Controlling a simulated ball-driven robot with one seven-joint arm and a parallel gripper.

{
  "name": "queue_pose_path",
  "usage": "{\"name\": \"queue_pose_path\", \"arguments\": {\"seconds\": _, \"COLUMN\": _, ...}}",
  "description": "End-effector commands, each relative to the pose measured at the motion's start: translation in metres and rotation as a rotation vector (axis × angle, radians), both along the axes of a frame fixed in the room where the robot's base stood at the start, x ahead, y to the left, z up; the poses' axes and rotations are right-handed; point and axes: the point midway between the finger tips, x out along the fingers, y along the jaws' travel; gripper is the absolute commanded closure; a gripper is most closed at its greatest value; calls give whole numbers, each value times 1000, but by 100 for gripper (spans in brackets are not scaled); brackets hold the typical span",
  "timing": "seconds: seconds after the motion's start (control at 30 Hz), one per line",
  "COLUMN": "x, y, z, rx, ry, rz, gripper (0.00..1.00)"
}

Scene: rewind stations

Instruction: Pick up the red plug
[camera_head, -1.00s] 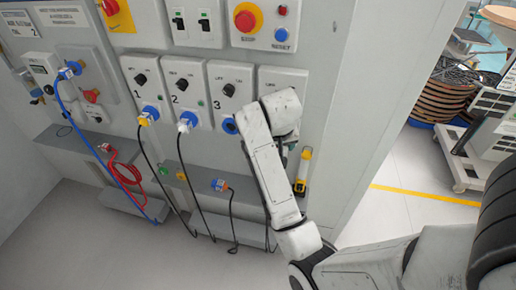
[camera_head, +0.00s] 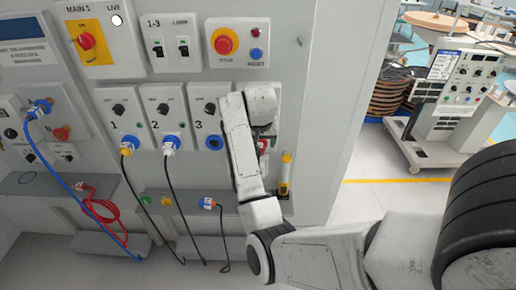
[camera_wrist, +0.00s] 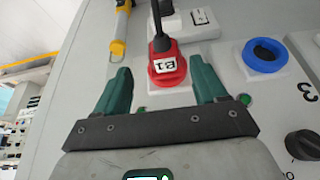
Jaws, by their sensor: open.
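A red plug (camera_wrist: 166,74) with a white label and a dark cable sits in the wrist view, apparently in a fitting on the panel. My gripper (camera_wrist: 158,66) is open, with one green finger on each side of the red plug. Gaps show between the plug and both fingers, so it is not gripped. In the head view a small bit of red (camera_head: 264,145) shows beside my arm's end. My gripper's fingers are mostly hidden there behind my own arm.
An empty blue socket (camera_wrist: 264,55), also seen in the head view (camera_head: 213,142), is beside the red plug. A yellow-ended tool (camera_head: 284,175) hangs nearby. A shelf (camera_head: 20,186) juts out below.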

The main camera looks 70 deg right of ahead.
Motion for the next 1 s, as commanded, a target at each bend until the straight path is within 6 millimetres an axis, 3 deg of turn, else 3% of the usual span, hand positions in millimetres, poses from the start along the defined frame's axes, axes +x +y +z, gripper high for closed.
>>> {"name": "queue_pose_path", "arguments": {"seconds": 0.43, "x": 13, "y": -16, "z": -45, "rx": 2, "ry": 1, "rz": 0, "gripper": 29}}
{"name": "queue_pose_path", "arguments": {"seconds": 0.73, "x": 14, "y": -17, "z": -49, "rx": 0, "ry": -2, "rz": -1, "gripper": 29}}
{"name": "queue_pose_path", "arguments": {"seconds": 1.0, "x": 14, "y": -17, "z": -49, "rx": 0, "ry": -1, "rz": 0, "gripper": 55}}
